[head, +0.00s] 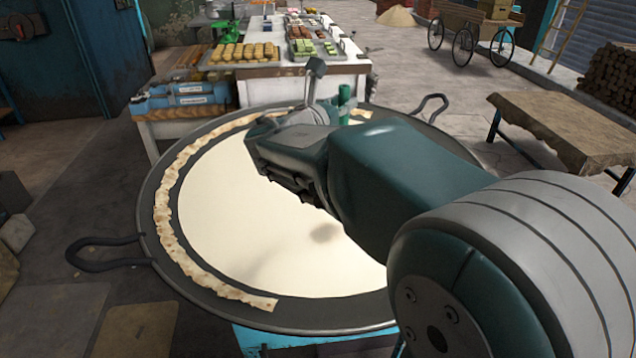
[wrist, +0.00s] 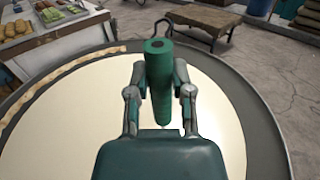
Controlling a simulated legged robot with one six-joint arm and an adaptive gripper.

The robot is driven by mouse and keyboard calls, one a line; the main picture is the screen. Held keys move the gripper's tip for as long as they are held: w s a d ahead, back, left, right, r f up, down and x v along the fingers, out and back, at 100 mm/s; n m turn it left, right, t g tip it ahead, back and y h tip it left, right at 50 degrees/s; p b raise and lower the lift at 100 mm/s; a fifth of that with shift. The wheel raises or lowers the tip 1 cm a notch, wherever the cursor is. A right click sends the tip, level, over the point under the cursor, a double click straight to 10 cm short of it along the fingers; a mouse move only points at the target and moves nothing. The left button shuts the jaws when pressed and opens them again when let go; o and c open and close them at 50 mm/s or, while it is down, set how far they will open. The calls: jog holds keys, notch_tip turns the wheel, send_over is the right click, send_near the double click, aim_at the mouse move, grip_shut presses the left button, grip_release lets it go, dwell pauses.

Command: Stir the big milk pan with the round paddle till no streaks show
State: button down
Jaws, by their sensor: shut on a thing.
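The big milk pan (head: 160,255) is wide, dark and round, with loop handles, and holds smooth cream-coloured milk (head: 240,220). A pale, ragged crust (head: 172,240) lines the left inner wall. A faint dark patch (head: 325,232) shows on the milk; I cannot tell whether it is a streak or shadow. My gripper (wrist: 157,95) is over the far part of the pan, shut on the green grip (wrist: 158,62) of the round paddle, which stands near upright. The grip's top also shows in the head view (head: 344,93). The paddle's lower end is hidden behind my gripper.
A white counter (head: 285,92) with trays of sweets (head: 245,53) stands behind the pan. A cloth-covered bench (head: 565,120) is at right, and a wheeled cart (head: 470,25) is farther back. Floor between them is open.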

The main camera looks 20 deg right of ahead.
aim_at(344, 87)
dwell(0.3)
jog(key=shift+r, duration=1.8)
jog(key=shift+s, duration=0.1)
